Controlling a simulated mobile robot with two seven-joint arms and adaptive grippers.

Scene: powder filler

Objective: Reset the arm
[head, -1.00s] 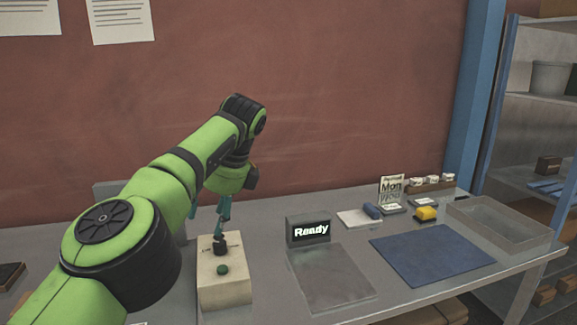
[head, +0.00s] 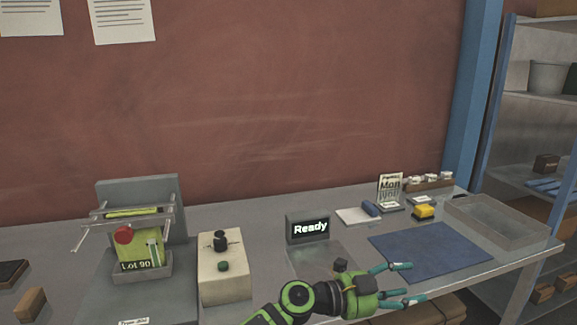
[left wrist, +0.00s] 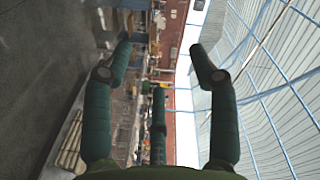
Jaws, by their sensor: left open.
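My left arm comes in low from the bottom of the head view, and its left gripper (head: 398,283) is near the front edge of the table (head: 527,256). Its fingers point right and are spread open and empty, in front of the blue mat. In the left wrist view the three spread fingers of the left gripper (left wrist: 160,75) hold nothing, with the room behind them. My right gripper is not in view.
A control box (head: 222,284) with a black knob and green button stands left of the "Ready" display (head: 308,228). A filler machine (head: 140,200) is at far left. The blue mat (head: 430,250) is bare.

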